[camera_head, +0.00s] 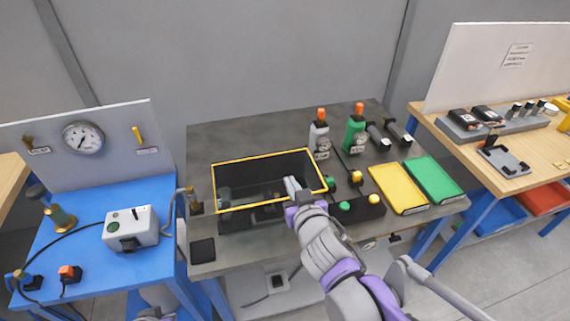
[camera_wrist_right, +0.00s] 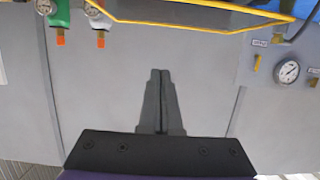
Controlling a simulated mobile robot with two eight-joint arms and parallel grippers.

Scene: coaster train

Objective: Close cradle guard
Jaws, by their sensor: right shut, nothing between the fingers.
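The cradle guard (camera_head: 262,155) is a yellow-edged frame around a dark, box-like space on the grey centre table. Dark cradle parts (camera_head: 265,213) show inside and below it; I cannot tell its exact hinge angle. In the right wrist view a yellow edge of the guard (camera_wrist_right: 190,30) runs across the top. My right gripper (camera_head: 291,184) is shut and empty. In the head view it overlaps the guard's front right part, and I cannot tell whether they touch. Its closed fingers also show in the wrist view (camera_wrist_right: 160,76), apart from the yellow edge.
Grey (camera_head: 319,138) and green (camera_head: 354,135) bottle-like units with orange tops stand behind right. A button box (camera_head: 360,209) sits right of the guard. Yellow (camera_head: 398,188) and green (camera_head: 433,179) trays lie further right. A blue table (camera_head: 85,215) stands left.

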